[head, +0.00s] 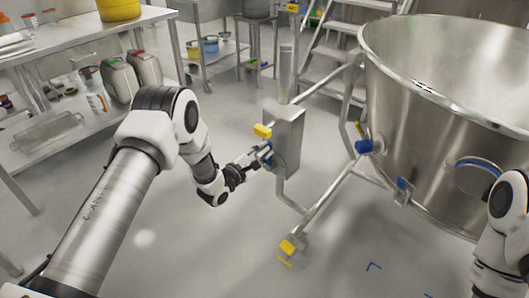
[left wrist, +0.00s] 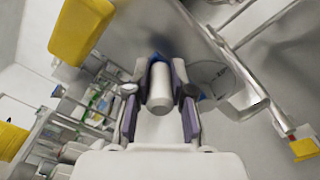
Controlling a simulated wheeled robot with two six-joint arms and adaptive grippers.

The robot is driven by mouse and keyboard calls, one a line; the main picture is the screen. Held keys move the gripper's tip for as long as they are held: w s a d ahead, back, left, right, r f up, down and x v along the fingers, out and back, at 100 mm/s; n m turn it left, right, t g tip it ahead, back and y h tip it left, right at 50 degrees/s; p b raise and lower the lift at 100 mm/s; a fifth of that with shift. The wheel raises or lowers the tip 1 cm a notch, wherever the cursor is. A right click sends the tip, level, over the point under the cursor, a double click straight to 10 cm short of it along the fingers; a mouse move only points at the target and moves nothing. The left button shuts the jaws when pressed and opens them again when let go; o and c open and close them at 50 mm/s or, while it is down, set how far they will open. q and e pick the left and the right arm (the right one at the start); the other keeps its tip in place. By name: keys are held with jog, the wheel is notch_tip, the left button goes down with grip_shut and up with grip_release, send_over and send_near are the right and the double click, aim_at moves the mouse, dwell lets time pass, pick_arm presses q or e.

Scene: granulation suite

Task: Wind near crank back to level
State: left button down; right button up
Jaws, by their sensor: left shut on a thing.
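The near crank is on a grey steel gearbox (head: 285,138) on the stand of a large steel bowl (head: 410,120). My left gripper (head: 254,158) is at the face of this gearbox, shut on the crank handle. In the left wrist view the handle (left wrist: 160,88), a pale rounded grip with a blue part behind it, lies between the two fingers of my left gripper (left wrist: 160,112). Most of the crank arm is hidden by the gripper. My right arm shows at the right edge of the head view, but its gripper is not visible.
A yellow block (head: 262,131) sits on the gearbox beside my left gripper. A blue knob (head: 364,146) is on the bowl's side. Stand tubes run to a yellow-marked foot (head: 288,247). A bench with canisters (head: 120,80) is at left; steps (head: 335,45) stand behind.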

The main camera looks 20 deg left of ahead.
pick_arm(q)
jog(key=shift+a+r, duration=0.1)
jog(key=shift+a, duration=0.05)
jog(key=c, duration=1.2)
grip_release()
jog(key=shift+o, duration=1)
jog(key=shift+a, duration=0.15)
jog(key=shift+s, duration=0.3)
jog(key=v, duration=1.1)
jog(key=shift+s, duration=0.2)
jog(key=shift+a, duration=0.1)
